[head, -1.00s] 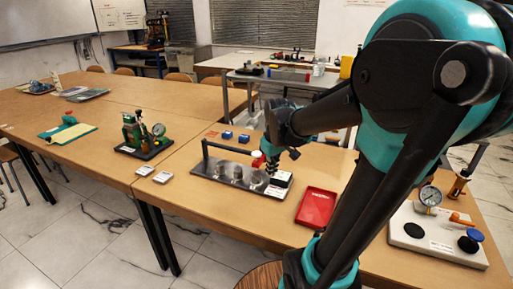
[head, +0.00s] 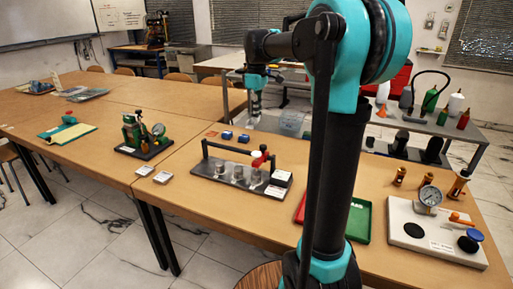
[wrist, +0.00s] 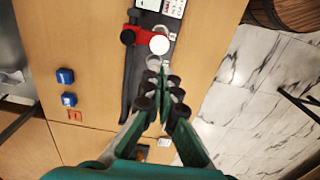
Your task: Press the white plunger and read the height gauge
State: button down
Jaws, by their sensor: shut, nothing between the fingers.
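The white plunger (head: 257,155) is a small white disc beside a red part (head: 262,162) on a dark base plate (head: 215,176) on the wooden table. In the wrist view the plunger (wrist: 159,45) lies just beyond my fingertips, beside the red part (wrist: 128,37). My gripper (head: 255,112) hangs high behind the plate in the head view, apart from the plunger. In the wrist view my gripper (wrist: 163,75) is shut and empty. Dial gauges stand on a green device (head: 158,129) and on a white board (head: 430,196); I cannot tell which is the height gauge, nor read either dial.
A black handle bar (head: 235,149) and several metal cylinders stand on the plate. Two blue blocks (head: 244,138) lie behind it. A green tray (head: 358,222) and a partly hidden red tray (head: 300,208) are at right. Bottles stand on a rear bench (head: 430,98).

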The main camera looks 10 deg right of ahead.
aim_at(257, 153)
notch_tip(257, 153, down, 14)
jog(key=shift+r, duration=0.1)
dwell(0.4)
jog(key=shift+f, duration=1.15)
jog(key=shift+r, duration=0.1)
jog(key=shift+r, duration=0.3)
notch_tip(257, 153, up, 13)
jog(key=shift+r, duration=0.2)
